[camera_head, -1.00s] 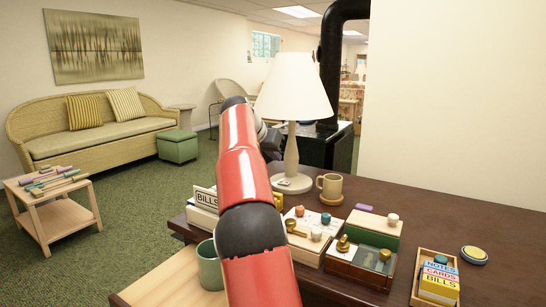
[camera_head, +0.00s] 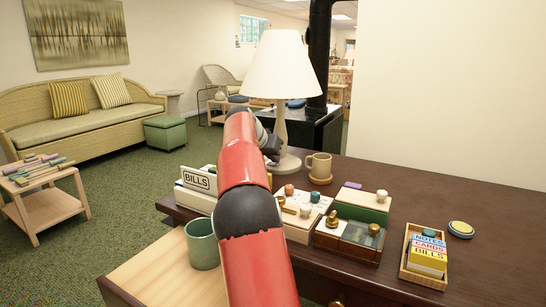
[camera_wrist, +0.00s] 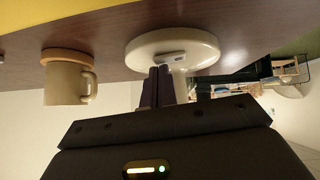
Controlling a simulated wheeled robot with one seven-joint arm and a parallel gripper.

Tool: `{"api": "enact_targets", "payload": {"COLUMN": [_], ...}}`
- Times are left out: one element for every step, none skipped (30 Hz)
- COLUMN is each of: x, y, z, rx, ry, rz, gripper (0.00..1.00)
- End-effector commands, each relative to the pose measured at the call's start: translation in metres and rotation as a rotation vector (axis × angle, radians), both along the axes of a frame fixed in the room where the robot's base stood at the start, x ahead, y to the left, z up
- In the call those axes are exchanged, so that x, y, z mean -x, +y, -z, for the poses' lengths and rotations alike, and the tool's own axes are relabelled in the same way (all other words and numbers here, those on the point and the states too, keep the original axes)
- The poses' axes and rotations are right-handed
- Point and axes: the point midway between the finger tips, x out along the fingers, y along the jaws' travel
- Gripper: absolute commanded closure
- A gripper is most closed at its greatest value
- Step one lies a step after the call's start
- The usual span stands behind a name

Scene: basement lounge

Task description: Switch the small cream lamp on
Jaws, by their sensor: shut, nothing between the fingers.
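The small cream lamp (camera_head: 284,68) stands upright on the dark desk, with a white shade, a pale stem and a round base. I cannot tell from its shade whether it is lit. In the head view my gripper (camera_head: 271,149) is beside the lamp stem, partly hidden by my red arm.
A tan mug (camera_head: 319,166) on a coaster stands just right of the lamp base; it also shows in the wrist view (camera_wrist: 66,84). A BILLS box (camera_head: 199,181), a green cup (camera_head: 202,245), boxes with knobs (camera_head: 350,237) and a card tray (camera_head: 426,257) crowd the front. The desk's right side is clear.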

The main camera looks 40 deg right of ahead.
Motion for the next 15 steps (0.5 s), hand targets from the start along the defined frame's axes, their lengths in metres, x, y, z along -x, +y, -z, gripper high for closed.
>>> {"api": "enact_targets", "payload": {"x": [0.0005,0.0010,0.0020,0.0029,0.0027,0.0018,0.0018,0.0018,0.0018,0.0018,0.0018,0.0015,0.0012,0.0008,-0.0001], "y": [-0.0002,-0.0005,-0.0009,-0.0012,-0.0011,-0.0008,-0.0008,-0.0008,-0.0009,-0.0008,-0.0008,-0.0007,-0.0006,-0.0004,-0.0001], "z": [0.0016,0.0035,0.0072,0.0104,0.0095,0.0062,0.0061,0.0064,0.0066,0.0067,0.0067,0.0066,0.0063,0.0061,0.0055], "rx": [-0.002,-0.005,-0.014,-0.021,-0.024,-0.023,-0.022,-0.023,-0.023,-0.024,-0.024,-0.024,-0.024,-0.025,-0.024], "ry": [-0.005,-0.013,-0.030,-0.046,-0.056,-0.052,-0.051,-0.051,-0.050,-0.050,-0.050,-0.049,-0.049,-0.049,-0.048], "rz": [0.000,0.000,0.001,0.001,0.000,-0.001,-0.001,0.000,0.000,0.000,0.000,0.000,0.000,0.000,0.000], "gripper": [1.00,1.00,1.00,1.00,1.00,1.00,1.00,1.00,1.00,1.00,1.00,1.00,1.00,1.00,1.00]}}
